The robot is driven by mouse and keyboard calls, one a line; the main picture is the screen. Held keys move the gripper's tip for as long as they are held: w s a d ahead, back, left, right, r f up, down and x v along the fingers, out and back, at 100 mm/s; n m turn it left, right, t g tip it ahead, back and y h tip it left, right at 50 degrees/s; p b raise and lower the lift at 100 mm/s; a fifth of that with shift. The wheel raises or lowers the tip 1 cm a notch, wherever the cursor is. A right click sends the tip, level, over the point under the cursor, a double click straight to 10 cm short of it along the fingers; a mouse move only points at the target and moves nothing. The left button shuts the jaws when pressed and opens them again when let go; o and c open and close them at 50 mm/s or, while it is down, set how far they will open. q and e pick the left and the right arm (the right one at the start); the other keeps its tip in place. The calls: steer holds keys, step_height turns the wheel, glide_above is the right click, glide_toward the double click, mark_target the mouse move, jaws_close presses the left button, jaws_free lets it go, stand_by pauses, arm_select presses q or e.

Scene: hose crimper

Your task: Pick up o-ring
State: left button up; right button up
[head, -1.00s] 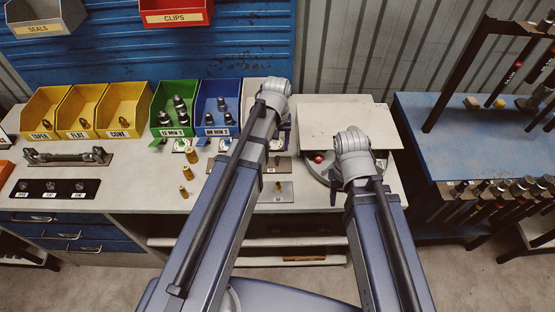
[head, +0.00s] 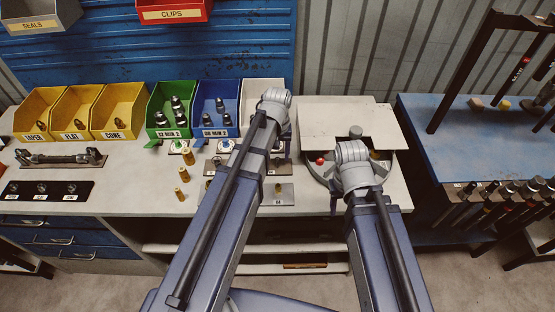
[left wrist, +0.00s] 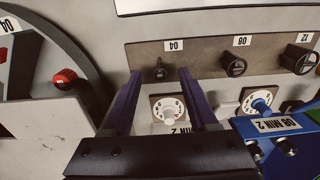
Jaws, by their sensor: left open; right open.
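In the left wrist view my left gripper (left wrist: 160,88) is open, its two dark fingers apart. A white square card (left wrist: 168,106) with a ring-shaped marking and a pale peg shows between the fingers. A second card (left wrist: 258,99) with a blue peg lies to its right. I cannot make out a separate o-ring on either card. In the head view cards also show below the green bin (head: 178,148) and the blue bin (head: 226,146). My left gripper is mostly hidden behind its wrist there. My right gripper's fingers are mostly hidden behind its wrist, over the round machine.
A brown plate (left wrist: 203,60) with black fittings marked 04, 08 and 12 lies past the fingertips. The blue bin (left wrist: 275,125) stands close on the right. A round machine with a red knob (left wrist: 64,78) is on the left. Several brass fittings (head: 183,175) stand on the bench.

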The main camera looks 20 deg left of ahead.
arm_select(q)
steer(key=shift+f, duration=0.15)
jaws_close()
stand_by(0.6)
